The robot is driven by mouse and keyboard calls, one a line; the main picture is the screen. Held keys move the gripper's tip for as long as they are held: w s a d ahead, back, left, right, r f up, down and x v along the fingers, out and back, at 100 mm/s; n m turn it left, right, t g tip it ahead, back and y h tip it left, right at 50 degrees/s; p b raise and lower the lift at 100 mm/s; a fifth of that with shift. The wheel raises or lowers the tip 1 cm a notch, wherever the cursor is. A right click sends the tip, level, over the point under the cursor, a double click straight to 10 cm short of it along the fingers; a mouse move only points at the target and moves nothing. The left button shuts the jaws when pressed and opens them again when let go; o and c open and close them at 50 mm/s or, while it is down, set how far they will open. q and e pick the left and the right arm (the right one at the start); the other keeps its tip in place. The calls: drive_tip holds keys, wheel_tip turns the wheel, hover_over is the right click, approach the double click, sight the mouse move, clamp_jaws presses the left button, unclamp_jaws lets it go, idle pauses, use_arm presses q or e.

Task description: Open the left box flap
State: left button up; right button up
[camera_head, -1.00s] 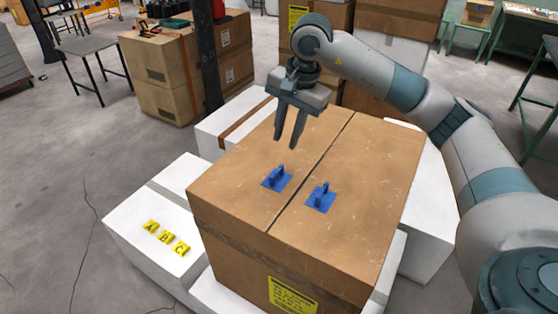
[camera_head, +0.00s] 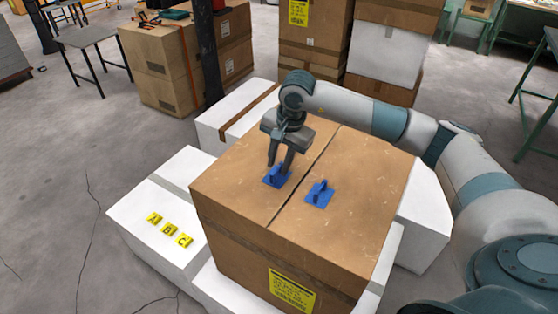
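The brown cardboard box (camera_head: 360,185) stands in the middle with both top flaps lying closed, split by a dark seam. The left flap (camera_head: 235,178) carries a blue handle (camera_head: 276,178), and the right flap carries another blue handle (camera_head: 319,193). My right gripper (camera_head: 279,166) points down at the left flap's handle, its two fingers spread apart. The fingertips are at about the handle's height, one on each side of it in the picture. I cannot tell whether they touch it. My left gripper is not in view.
White boxes (camera_head: 150,215) surround the brown box, the left one bearing yellow A, B and C blocks (camera_head: 168,230). Stacked boxes (camera_head: 315,40) stand behind. More cardboard boxes (camera_head: 160,70) and a dark post (camera_head: 207,60) are at the back left. Grey floor is open at left.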

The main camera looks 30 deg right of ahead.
clamp_jaws()
idle(1.4)
